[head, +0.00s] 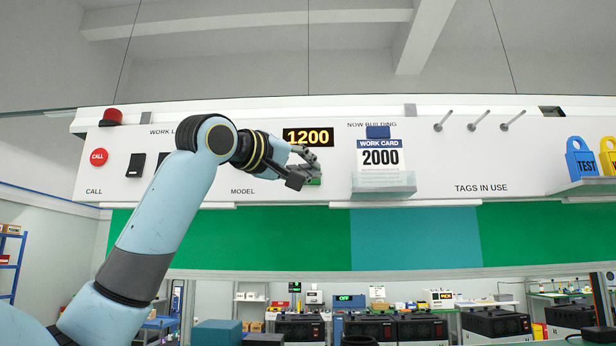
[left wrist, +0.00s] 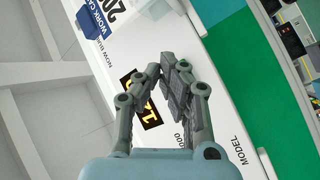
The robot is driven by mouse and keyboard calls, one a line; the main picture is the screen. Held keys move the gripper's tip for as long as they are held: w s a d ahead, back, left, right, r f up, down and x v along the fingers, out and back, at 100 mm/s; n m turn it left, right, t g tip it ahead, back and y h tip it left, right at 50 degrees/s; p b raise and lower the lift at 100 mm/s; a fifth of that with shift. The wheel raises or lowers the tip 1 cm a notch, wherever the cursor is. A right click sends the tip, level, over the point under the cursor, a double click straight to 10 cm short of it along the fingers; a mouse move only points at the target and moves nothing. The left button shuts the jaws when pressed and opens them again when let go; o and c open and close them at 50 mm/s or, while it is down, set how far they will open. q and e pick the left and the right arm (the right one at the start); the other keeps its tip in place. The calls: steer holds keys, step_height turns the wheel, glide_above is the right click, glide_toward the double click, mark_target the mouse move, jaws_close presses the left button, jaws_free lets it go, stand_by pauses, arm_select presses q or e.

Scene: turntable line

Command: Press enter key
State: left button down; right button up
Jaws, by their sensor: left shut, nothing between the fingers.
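A small green key (head: 315,181) shows on the white panel just below the model display, partly hidden by my left gripper; I cannot read a label on it. My left gripper (head: 308,168) is shut and empty in front of the panel, its fingers over the key area. I cannot tell whether it touches the key. The black display (head: 307,137) above reads 1200 in yellow. In the left wrist view, my gripper's closed fingers (left wrist: 168,72) cover part of the panel and the display (left wrist: 146,112). My right gripper is not in view.
A work card (head: 380,157) reading 2000 stands in a clear holder (head: 384,184) right of the display. Pegs (head: 478,120) and tags (head: 581,160) are further right. A red call button (head: 99,157) and black switches (head: 135,165) are left. A green strip (head: 230,238) runs below.

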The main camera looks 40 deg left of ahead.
mark_target(325, 179)
arm_select(q)
steer(key=shift+w+a+p, duration=0.2)
steer(key=shift+w+a, duration=0.25)
steer(key=shift+w, duration=0.25)
steer(key=shift+w+a+p, duration=0.15)
steer(key=shift+w+a, duration=0.25)
steer(key=shift+w, duration=0.35)
steer(key=shift+w+a+p, duration=0.2)
steer(key=shift+w+a, duration=0.25)
steer(key=shift+w, duration=0.25)
steer(key=shift+w+a, duration=0.1)
steer(key=shift+w+a, duration=0.15)
steer(key=shift+w, duration=0.1)
steer(key=shift+w+a+p, duration=0.2)
steer(key=shift+w+p, duration=0.15)
stand_by(0.5)
steer(key=shift+s, duration=0.1)
steer(key=shift+s+d, duration=0.45)
steer(key=shift+s, duration=0.15)
